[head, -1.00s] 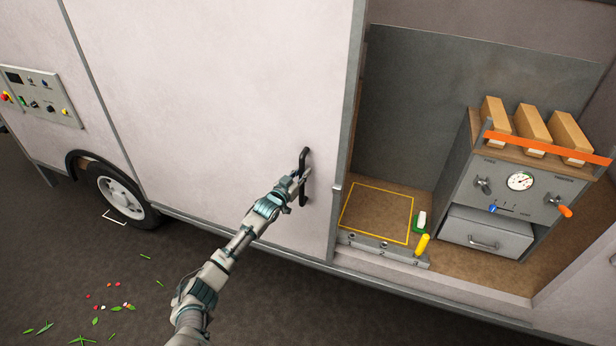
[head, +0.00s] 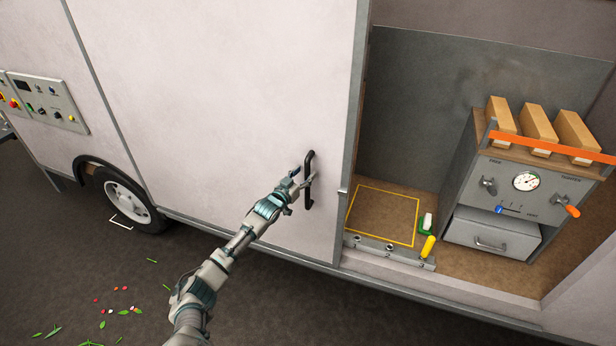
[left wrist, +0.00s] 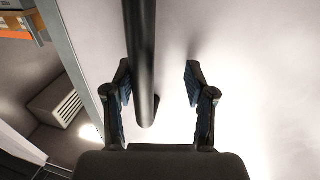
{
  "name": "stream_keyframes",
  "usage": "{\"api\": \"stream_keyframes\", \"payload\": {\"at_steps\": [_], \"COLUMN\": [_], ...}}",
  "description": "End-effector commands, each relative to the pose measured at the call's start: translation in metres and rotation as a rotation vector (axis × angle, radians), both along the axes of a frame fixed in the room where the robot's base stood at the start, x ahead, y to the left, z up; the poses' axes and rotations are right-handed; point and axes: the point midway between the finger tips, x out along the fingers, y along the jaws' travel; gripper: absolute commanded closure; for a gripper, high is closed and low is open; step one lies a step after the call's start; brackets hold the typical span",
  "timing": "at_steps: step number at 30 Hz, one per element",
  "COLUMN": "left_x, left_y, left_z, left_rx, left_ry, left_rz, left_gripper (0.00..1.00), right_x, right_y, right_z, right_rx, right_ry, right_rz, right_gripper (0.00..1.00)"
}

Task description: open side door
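The side door (head: 235,110) is a large pale panel on the vehicle's side. The compartment to its right is exposed. A black upright bar handle (head: 309,182) sits near the door's right edge. My left gripper (head: 305,181) is at the handle with its fingers apart. In the left wrist view the dark handle bar (left wrist: 141,60) runs between the two open fingers (left wrist: 158,92), nearer the left finger, with a clear gap to the right one. Whether the left finger touches the bar cannot be told. My right gripper is not in view.
The compartment holds a grey cabinet (head: 500,200) with a gauge, levers and wooden blocks on top. A yellow outlined square (head: 383,215) marks its floor. A control panel (head: 48,103) and a wheel (head: 122,200) are at left. Petals and leaves (head: 120,310) lie on the ground.

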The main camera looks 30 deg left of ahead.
Motion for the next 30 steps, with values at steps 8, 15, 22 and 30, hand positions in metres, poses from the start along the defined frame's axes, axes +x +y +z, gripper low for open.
{"api": "stream_keyframes", "payload": {"at_steps": [8,15,22,30], "left_x": [0.001,0.0,-0.022,-0.077], "left_y": [-0.004,-0.004,-0.004,-0.007], "left_z": [-0.001,-0.001,-0.004,-0.005], "left_rx": [0.006,0.005,0.0,0.002], "left_ry": [0.008,0.007,0.009,0.011], "left_rz": [0.005,0.003,0.001,0.002], "left_gripper": [0.53,0.53,0.53,0.53], "right_x": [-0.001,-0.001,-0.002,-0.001], "right_y": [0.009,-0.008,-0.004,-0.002], "right_z": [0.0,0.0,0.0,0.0], "right_rx": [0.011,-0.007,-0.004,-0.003], "right_ry": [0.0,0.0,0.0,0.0], "right_rz": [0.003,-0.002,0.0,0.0], "right_gripper": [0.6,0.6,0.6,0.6]}}
